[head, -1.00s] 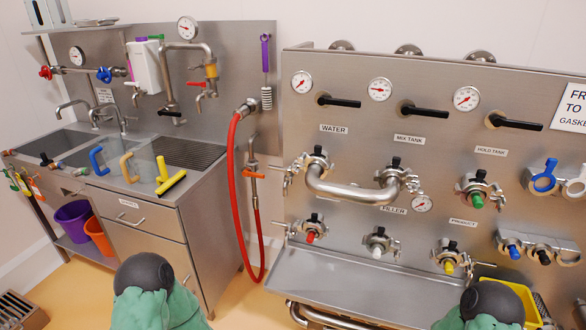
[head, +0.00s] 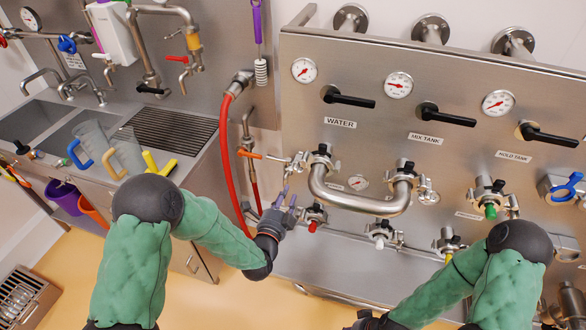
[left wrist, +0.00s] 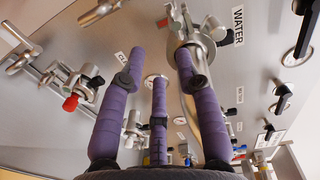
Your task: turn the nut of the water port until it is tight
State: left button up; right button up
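The water port (head: 322,157) is on the steel panel under the WATER label (head: 340,122), with a bent steel pipe (head: 350,201) running from it to the mix tank port (head: 403,174). Its clamp with the nut (head: 297,161) sticks out on its left side. My left gripper (head: 284,197) is below and slightly left of the port, apart from it, purple fingers pointing up. In the left wrist view its three fingers are spread with nothing between them, and the port (left wrist: 184,42) lies beyond the right finger. My right gripper (head: 368,321) is at the bottom edge, its fingers hidden.
Lower ports with red (head: 312,227) and white (head: 378,243) caps sit close to my left gripper. A red hose (head: 228,165) hangs left of the panel. A sink counter (head: 95,165) with jugs stands at left. Valve levers (head: 348,98) project above the port.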

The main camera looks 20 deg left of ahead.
aim_at(295, 169)
pick_arm(q)
jog(key=shift+m+t, duration=0.3)
jog(key=shift+w+d+r+b, duration=0.1)
jog(key=shift+w+r+b, duration=0.2)
jog(key=shift+w, duration=1.3)
jog(key=shift+w+d+r+b, duration=0.1)
jog(key=shift+w+r+b, duration=0.2)
jog(key=shift+w, duration=1.3)
jog(key=shift+w+r+b, duration=0.15)
jog(key=shift+w+r, duration=0.2)
jog(key=shift+w, duration=1.25)
grip_shut()
